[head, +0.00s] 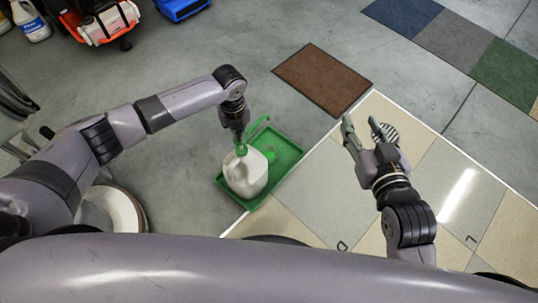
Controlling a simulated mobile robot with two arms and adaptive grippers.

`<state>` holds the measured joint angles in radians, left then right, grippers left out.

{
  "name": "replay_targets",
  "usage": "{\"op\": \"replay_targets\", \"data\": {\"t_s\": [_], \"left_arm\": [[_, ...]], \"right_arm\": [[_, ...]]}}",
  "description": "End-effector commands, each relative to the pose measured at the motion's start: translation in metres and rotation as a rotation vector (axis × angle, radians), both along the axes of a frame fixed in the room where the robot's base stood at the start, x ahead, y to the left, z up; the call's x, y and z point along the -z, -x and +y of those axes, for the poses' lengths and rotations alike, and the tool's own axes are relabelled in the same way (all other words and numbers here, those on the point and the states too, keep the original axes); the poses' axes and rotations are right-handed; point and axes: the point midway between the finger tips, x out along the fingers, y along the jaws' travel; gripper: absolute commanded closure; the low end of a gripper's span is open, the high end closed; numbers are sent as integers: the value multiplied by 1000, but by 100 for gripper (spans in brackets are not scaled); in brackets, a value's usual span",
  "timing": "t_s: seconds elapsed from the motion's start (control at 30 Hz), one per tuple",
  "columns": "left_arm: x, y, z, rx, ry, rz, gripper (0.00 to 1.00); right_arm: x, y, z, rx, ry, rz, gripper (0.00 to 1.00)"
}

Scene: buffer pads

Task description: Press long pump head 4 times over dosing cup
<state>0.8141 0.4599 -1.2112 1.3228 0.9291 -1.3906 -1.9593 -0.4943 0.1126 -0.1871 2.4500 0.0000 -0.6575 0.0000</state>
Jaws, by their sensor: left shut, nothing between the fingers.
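A pale jug (244,174) stands upright in a green tray (286,150). A green pump (257,127) with a long spout rises from its top, and the spout points right. My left gripper (240,143) is shut and directly above the pump, pointing down; it hides part of the pump top, and I cannot tell whether it touches. A small green object (270,157), possibly the dosing cup, shows beside the jug's right side, partly hidden. My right gripper (361,123) is open and empty, apart from the jug, over the tiled floor on the right.
A brown mat (322,79) lies behind the tray. Blue, grey and green carpet squares (455,44) lie at the back right. An orange machine (104,22) and a white bottle (31,22) stand at the back left.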

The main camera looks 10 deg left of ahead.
Motion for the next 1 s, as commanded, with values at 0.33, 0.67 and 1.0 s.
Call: {"op": "replay_targets", "data": {"t_s": [0.33,0.67,1.0], "left_arm": [[-6,1,0,1,0,3,100],[-12,1,0,0,-1,1,100],[-19,0,0,0,0,0,100]], "right_arm": [[26,14,-8,10,37,154,60],[48,32,-16,21,70,295,60],[68,54,-24,31,103,442,60]]}}
